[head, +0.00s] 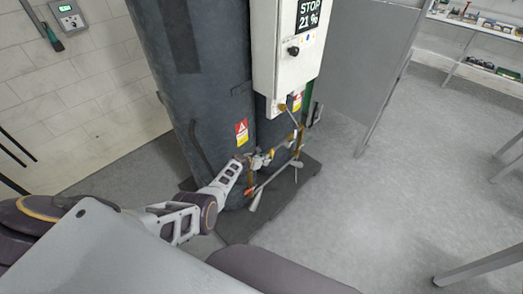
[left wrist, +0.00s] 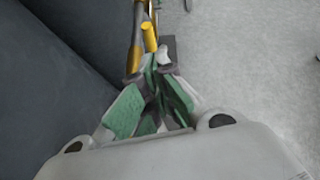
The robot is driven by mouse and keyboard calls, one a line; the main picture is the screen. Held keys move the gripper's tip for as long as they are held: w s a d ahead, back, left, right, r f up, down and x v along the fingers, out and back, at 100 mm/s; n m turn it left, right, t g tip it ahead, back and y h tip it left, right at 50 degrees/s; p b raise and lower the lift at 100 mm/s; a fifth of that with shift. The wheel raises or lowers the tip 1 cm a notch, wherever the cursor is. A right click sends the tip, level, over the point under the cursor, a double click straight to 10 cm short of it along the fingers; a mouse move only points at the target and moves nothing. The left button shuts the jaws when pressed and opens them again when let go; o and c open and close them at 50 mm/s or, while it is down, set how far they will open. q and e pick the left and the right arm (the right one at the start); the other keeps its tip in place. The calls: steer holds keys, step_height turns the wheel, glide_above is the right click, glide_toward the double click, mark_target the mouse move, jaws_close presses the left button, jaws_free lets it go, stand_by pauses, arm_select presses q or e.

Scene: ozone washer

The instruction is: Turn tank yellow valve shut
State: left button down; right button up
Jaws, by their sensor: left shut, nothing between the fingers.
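My left gripper (head: 247,161) reaches to the pipework at the foot of the dark tanks in the head view. In the left wrist view my left gripper (left wrist: 155,65) has its fingertips together, with nothing seen between them. A yellow valve handle (left wrist: 149,37) stands just beyond the fingertips, beside a brass pipe (left wrist: 135,45). I cannot tell whether the fingertips touch the handle. In the head view the brass pipework (head: 285,148) is small and the yellow handle is hard to make out. My right gripper is not in view.
A large dark tank (head: 205,80) stands close on the left of the pipework, on a dark base plate (head: 240,229). A white control box (head: 285,60) hangs above the pipes. A grey partition (head: 363,65) stands to the right. The floor (head: 420,170) beyond is clear.

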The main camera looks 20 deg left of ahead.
arm_select(q)
step_height(320, 180, up, 9)
steer(key=s+p, duration=0.2)
steer(key=shift+a+f, duration=0.15)
steer(key=shift+f, duration=0.05)
stand_by(0.9)
steer(key=shift+s, duration=0.1)
stand_by(0.7)
